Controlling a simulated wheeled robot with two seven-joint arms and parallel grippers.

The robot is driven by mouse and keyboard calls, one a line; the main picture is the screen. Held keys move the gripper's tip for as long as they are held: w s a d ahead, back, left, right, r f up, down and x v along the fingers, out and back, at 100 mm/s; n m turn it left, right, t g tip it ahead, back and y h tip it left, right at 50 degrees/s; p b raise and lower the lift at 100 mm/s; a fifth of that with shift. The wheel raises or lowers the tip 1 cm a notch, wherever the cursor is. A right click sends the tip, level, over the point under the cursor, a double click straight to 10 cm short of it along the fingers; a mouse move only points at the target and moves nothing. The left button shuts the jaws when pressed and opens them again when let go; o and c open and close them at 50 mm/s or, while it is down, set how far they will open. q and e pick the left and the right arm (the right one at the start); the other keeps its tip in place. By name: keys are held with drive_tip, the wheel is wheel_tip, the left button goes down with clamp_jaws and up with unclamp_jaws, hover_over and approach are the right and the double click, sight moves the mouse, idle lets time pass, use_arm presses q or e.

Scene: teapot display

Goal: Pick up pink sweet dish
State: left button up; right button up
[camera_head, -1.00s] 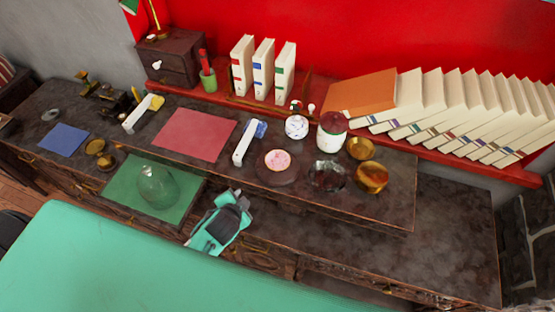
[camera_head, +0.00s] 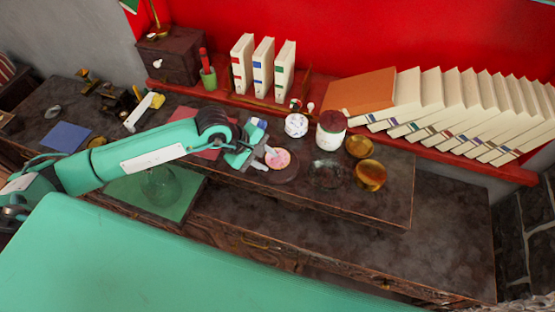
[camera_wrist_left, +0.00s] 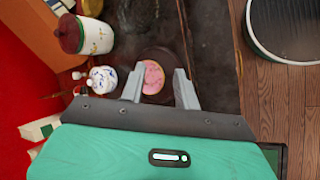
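The pink sweet dish (camera_head: 278,158) sits on a round dark base on the desk, right of the middle in the head view. It also shows in the left wrist view (camera_wrist_left: 153,77), between my two finger tips. My left gripper (camera_head: 264,158) reaches in from the left, with its fingers at the dish's left side. In the wrist view the left gripper (camera_wrist_left: 158,86) is open, with one finger on each side of the dish and a gap between. My right gripper is not in view.
Right of the dish stand a glass ashtray (camera_head: 325,173) and brass bowls (camera_head: 370,175). Behind it are a white patterned pot (camera_head: 296,125) and a red-lidded jar (camera_head: 331,130). A glass dome (camera_head: 160,187) stands on a green mat. The desk's front right is clear.

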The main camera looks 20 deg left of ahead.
use_arm(q)
drive_tip(key=w+a+m+y, duration=0.1)
drive_tip(key=a+y, duration=0.2)
drive_tip(key=a, duration=0.2)
drive_tip(key=p, duration=0.3)
hover_over(269, 165)
drive_tip(key=s+a, duration=0.2)
drive_tip(key=shift+m, duration=0.3)
wheel_tip(269, 165, down, 8)
drive_tip(key=shift+s+d+r, duration=0.1)
drive_tip(key=shift+s, duration=0.05)
drive_tip(key=shift+d+f+p, duration=0.15)
drive_tip(key=shift+f+p, duration=0.1)
drive_tip(key=shift+p, duration=0.4)
drive_tip(key=p+x, duration=0.1)
drive_tip(key=x, duration=0.1)
drive_tip(key=p+x, duration=0.1)
drive_tip(key=x, duration=0.1)
drive_tip(key=shift+w+d+p, duration=0.1)
drive_tip(key=shift+w+p, duration=0.2)
drive_tip(key=shift+w, duration=0.05)
drive_tip(key=shift+f, duration=0.2)
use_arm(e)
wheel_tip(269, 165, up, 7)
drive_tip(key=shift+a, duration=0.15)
use_arm(q)
drive_tip(key=shift+c, duration=0.2)
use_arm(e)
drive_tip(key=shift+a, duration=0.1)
